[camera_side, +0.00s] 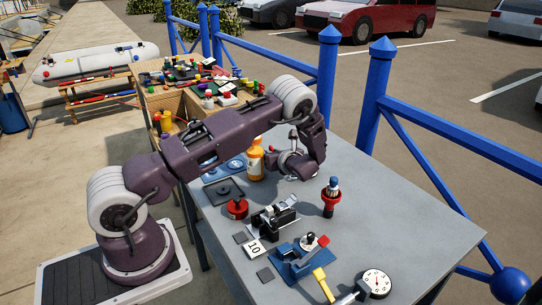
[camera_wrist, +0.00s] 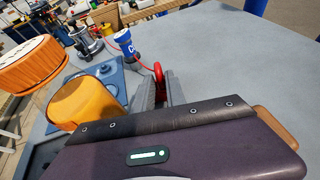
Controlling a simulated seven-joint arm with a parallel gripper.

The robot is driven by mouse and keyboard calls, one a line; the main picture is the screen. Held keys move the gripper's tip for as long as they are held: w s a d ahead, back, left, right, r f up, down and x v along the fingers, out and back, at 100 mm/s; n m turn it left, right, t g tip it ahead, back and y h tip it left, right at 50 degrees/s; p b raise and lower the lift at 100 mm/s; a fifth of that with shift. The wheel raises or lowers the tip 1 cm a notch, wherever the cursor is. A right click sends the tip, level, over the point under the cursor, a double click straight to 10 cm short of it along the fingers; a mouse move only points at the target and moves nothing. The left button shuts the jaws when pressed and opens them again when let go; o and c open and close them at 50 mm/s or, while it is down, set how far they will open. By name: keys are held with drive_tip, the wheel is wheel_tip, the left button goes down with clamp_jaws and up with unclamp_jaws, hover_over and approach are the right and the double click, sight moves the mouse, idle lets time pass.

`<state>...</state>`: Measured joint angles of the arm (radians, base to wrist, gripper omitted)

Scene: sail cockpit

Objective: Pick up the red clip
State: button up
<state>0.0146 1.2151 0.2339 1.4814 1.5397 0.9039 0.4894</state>
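A red clip (camera_wrist: 158,72) shows in the wrist view at the far end of the gap between my two fingers. A thin red line runs left from it. My gripper (camera_wrist: 160,91) has its grey fingers apart, one on each side of the gap; whether either touches the clip is unclear. The lower part of the clip is hidden by the fingers and the dark gripper body. In the side view my gripper (camera_side: 288,163) is low over the back part of the grey table, beside an orange bottle. I cannot make out the clip there.
The orange bottle (camera_side: 255,163) stands close left of my gripper. A blue cup (camera_wrist: 125,43) stands beyond it.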

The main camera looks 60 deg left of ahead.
clamp_jaws()
